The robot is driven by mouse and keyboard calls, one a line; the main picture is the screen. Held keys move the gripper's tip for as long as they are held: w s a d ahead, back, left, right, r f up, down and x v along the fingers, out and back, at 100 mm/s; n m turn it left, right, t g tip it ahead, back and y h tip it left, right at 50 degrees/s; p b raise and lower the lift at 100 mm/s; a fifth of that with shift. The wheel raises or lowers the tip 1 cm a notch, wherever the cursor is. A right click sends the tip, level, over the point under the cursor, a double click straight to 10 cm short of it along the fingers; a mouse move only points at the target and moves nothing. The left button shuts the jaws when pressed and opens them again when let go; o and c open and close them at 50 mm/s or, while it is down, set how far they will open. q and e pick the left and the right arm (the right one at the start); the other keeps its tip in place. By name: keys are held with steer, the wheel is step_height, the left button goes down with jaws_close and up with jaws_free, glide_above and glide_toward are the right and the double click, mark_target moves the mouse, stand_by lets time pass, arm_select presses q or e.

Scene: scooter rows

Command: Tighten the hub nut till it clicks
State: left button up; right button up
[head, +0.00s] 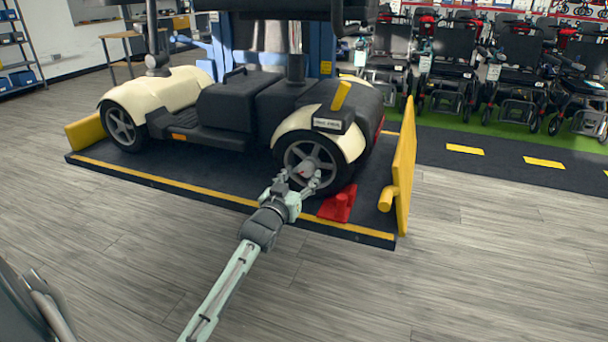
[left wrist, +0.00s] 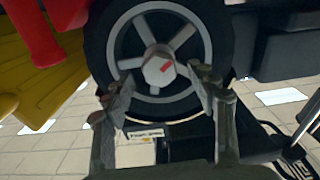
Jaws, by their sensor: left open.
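The hub nut (left wrist: 158,69) is a pale hexagon with a red mark, at the centre of the grey spoked wheel (left wrist: 190,46) in the left wrist view. In the head view the wheel (head: 290,156) is the near one at the right end of a cream and black scooter (head: 243,106). My left gripper (left wrist: 158,88) is open, one finger on each side of the nut in the picture, with no visible contact. In the head view my left gripper (head: 302,181) is in front of the hub and partly hides it. My right gripper is not in view.
The scooter stands on a low black platform (head: 226,192) with a yellow edge line. A red chock (head: 339,204) is beside the wheel. A yellow panel (head: 405,165) rises at the platform's right end. The wood floor (head: 122,262) in front is clear. Several mobility scooters line the back right.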

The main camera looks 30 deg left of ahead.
arm_select(q)
steer(key=shift+x, duration=1.15)
steer(key=shift+d, duration=0.1)
steer(key=c, duration=1.2)
steer(key=shift+o, duration=0.2)
